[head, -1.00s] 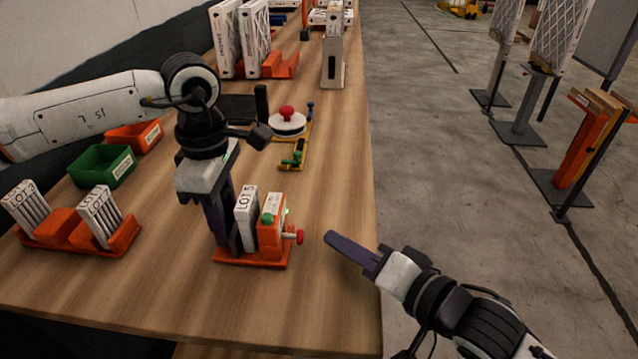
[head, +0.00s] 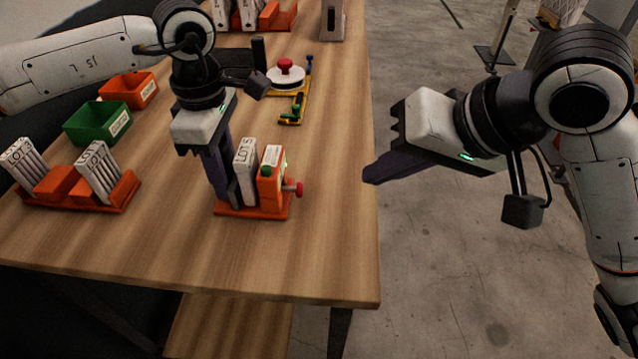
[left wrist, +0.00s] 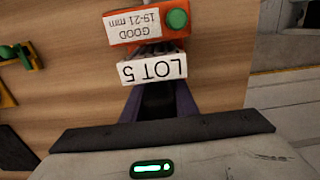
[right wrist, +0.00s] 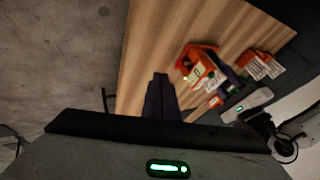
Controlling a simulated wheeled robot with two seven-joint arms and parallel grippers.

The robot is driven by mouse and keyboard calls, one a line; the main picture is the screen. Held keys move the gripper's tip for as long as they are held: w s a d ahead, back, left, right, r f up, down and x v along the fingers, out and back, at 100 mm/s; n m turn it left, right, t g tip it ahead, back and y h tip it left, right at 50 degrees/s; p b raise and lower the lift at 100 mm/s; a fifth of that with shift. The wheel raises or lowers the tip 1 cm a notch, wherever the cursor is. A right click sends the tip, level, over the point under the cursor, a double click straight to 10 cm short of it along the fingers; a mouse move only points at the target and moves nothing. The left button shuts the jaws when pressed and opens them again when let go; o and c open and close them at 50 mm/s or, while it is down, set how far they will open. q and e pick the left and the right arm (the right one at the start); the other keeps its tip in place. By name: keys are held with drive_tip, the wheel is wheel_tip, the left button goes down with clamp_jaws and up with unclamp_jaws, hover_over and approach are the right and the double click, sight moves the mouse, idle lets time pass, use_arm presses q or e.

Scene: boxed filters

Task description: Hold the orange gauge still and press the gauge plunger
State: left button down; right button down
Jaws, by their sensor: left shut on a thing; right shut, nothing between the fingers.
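The orange gauge (head: 271,186) stands on the table with a white LOT 5 filter (head: 245,172) in it. Its red plunger (head: 293,189) sticks out on the right side, and a green button tops the orange block. My left gripper (head: 222,190) points down at the gauge's left end, shut on what looks like its dark upright. In the left wrist view the fingers (left wrist: 158,103) flank that dark part behind the LOT 5 label. My right gripper (head: 370,176) is shut and empty, right of the plunger and apart from it, near the table's right edge.
Left on the table (head: 150,245) are an orange rack (head: 118,200) with filters, a green bin (head: 98,122) and an orange bin (head: 130,88). Behind the gauge are a red button on a white disc (head: 285,75) and a yellow fixture (head: 291,112). Table between plunger and right gripper is clear.

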drive_tip(key=x, duration=0.9)
drive_tip(key=shift+a+f, duration=0.1)
drive_tip(key=shift+f, duration=0.05)
drive_tip(key=a, duration=0.3)
drive_tip(key=shift+w+a+f, duration=0.2)
drive_tip(key=shift+f, duration=0.05)
drive_tip(key=shift+a, duration=0.5)
